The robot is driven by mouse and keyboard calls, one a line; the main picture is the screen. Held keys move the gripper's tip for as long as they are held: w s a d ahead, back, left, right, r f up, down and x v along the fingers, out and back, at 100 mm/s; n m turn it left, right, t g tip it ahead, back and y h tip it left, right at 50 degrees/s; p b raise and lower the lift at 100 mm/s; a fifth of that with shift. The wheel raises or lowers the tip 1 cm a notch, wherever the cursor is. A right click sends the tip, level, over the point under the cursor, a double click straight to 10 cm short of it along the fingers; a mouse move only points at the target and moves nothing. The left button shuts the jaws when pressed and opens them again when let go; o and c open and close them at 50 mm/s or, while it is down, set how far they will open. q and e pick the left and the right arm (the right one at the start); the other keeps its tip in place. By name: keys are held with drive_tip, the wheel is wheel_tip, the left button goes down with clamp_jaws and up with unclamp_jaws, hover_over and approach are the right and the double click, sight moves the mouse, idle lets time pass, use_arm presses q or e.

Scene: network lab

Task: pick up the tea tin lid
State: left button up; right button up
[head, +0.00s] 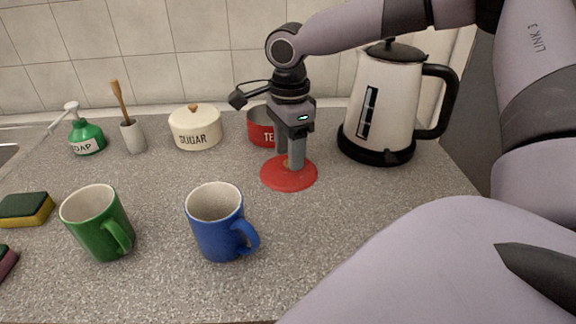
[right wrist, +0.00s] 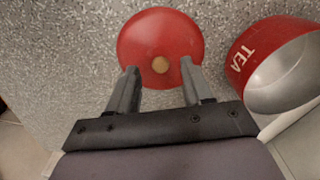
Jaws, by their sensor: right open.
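The red tea tin lid (head: 288,178) lies flat on the worktop in the head view. In the right wrist view the lid (right wrist: 160,30) shows a small wooden knob at its middle. My right gripper (head: 290,164) points down over the lid. The red tea tin (head: 261,130) stands open just behind and left of the gripper; the tin (right wrist: 285,62) also shows in the right wrist view. My left gripper is not in view.
A kettle (head: 386,103) stands right of the lid. A sugar tin (head: 195,128), a pestle and mortar (head: 132,137) and a soap bottle (head: 86,137) stand at the back. A blue mug (head: 215,232), a green mug (head: 92,232) and a sponge (head: 24,210) are in front.

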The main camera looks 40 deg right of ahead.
drive_tip(key=shift+f, duration=0.85)
clamp_jaws()
drive_tip(key=shift+r, duration=0.1)
